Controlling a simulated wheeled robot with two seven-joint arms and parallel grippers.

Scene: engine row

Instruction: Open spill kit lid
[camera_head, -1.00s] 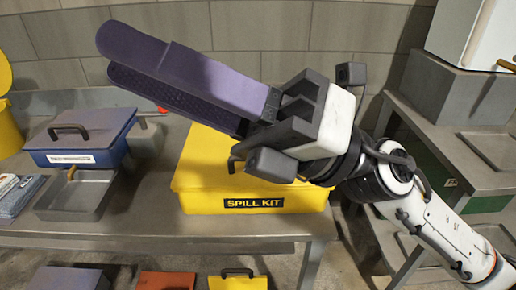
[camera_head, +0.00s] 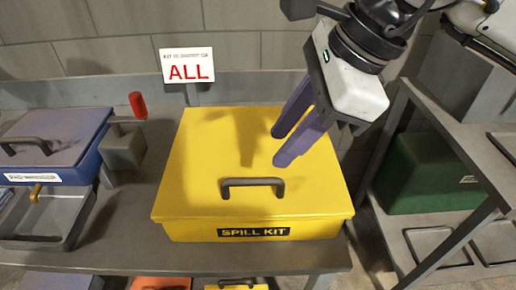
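The yellow spill kit (camera_head: 208,161) stands on the grey bench with its lid closed. A dark handle (camera_head: 252,187) lies across the front part of the lid, and a black SPILL KIT label is on its front face. My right gripper (camera_head: 282,147) comes in from the upper right and points down over the right half of the lid. Its two purple fingers are apart with nothing between them. The fingertips are behind and to the right of the handle, apart from it. I cannot tell their exact height above the lid. My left gripper is not in view.
A blue box with a handle (camera_head: 52,145) and a grey tray (camera_head: 45,222) are at the left. A red-tipped lever (camera_head: 137,105) and a sign reading ALL (camera_head: 188,66) stand behind. A green case (camera_head: 425,174) sits on the right shelving. Bare bench (camera_head: 125,225) lies left of the kit.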

